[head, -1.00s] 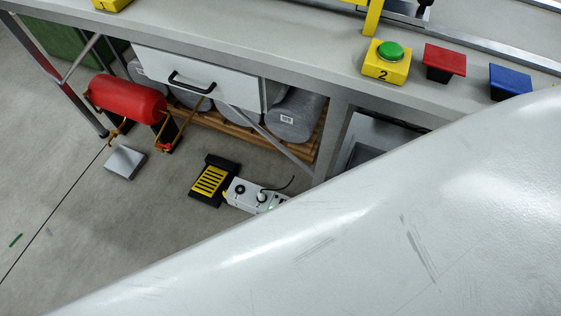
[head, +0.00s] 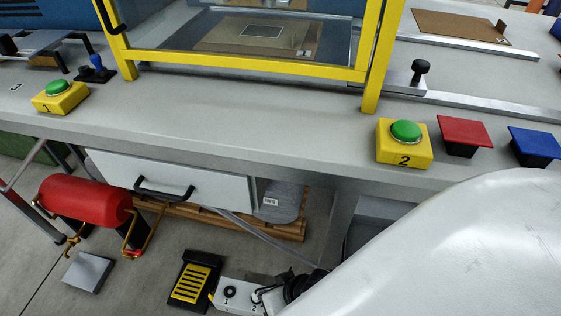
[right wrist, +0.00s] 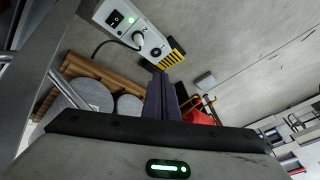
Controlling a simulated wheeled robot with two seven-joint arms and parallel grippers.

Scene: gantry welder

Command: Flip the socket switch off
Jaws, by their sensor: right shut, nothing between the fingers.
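The white socket box (head: 232,294) lies on the floor under the bench; my right arm hides its right end in the head view. In the right wrist view the socket box (right wrist: 147,42) shows a dark switch (right wrist: 114,18), a small lit green light (right wrist: 131,20), a plug (right wrist: 138,37) with a black cable, and an empty round socket. My right gripper (right wrist: 161,82) is shut and empty, apart from the box in that view. In the head view its dark parts show at the box's right end; I cannot tell whether they touch. My left gripper is not in view.
A black and yellow pedal (head: 195,282) lies beside the socket box. A red tank (head: 85,200) and a grey block (head: 88,272) are at left. The bench (head: 230,125), with a drawer (head: 170,185), overhangs the floor. A bench leg (head: 338,220) stands close by.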

